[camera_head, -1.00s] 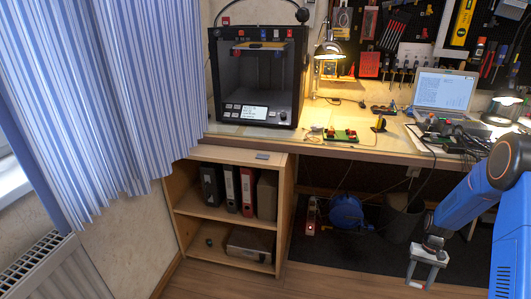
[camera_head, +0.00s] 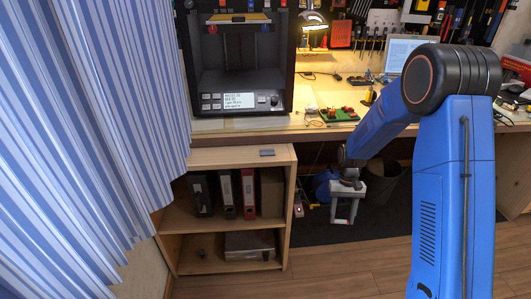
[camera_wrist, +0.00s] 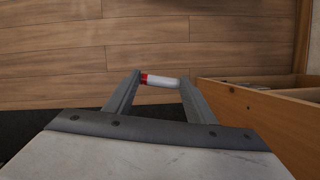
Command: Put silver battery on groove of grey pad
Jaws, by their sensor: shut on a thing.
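My gripper (camera_head: 342,221) hangs in front of the desk, to the right of the shelf unit, with its fingers pointing down. In the wrist view my gripper (camera_wrist: 158,82) is shut on the silver battery (camera_wrist: 165,82), which has a red end at the left. The battery lies crosswise between the two fingertips, above the wooden floor. A small dark grey pad (camera_head: 267,153) lies on top of the shelf unit near its right side. My gripper is to the right of the pad and lower in the picture. The pad's groove is too small to make out.
The wooden shelf unit (camera_head: 222,157) holds several binders (camera_head: 226,193) and a metal box (camera_head: 250,245). Its top is otherwise bare. A 3D printer (camera_head: 238,62) stands on the desk behind. A striped curtain (camera_head: 85,120) hangs at the left. A bin (camera_head: 388,183) stands under the desk.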

